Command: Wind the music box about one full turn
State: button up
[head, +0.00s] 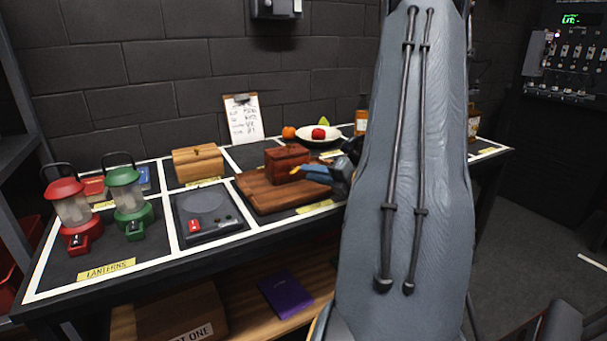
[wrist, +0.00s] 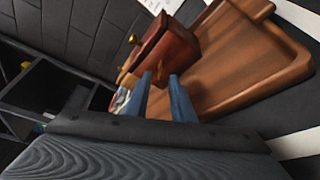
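A dark red-brown wooden box (head: 287,163), which I take to be the music box, stands on a wooden board (head: 270,197) on the table. In the wrist view the box (wrist: 165,50) appears tilted, with a small brass knob (wrist: 132,39) on it and another brass bit near its lower left corner. My gripper (head: 306,170) is at the right side of the box, its blue fingers pointing at it.
A lighter wooden box (head: 198,163) and a dark device with a red button (head: 206,215) stand to the left. Red (head: 70,207) and green (head: 127,195) lanterns are at the far left. A white fruit bowl (head: 318,136) and a clipboard (head: 243,118) are behind. My arm hides the table's right part.

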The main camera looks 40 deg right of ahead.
jog(key=shift+v, duration=1.8)
jog(key=shift+o, duration=0.3)
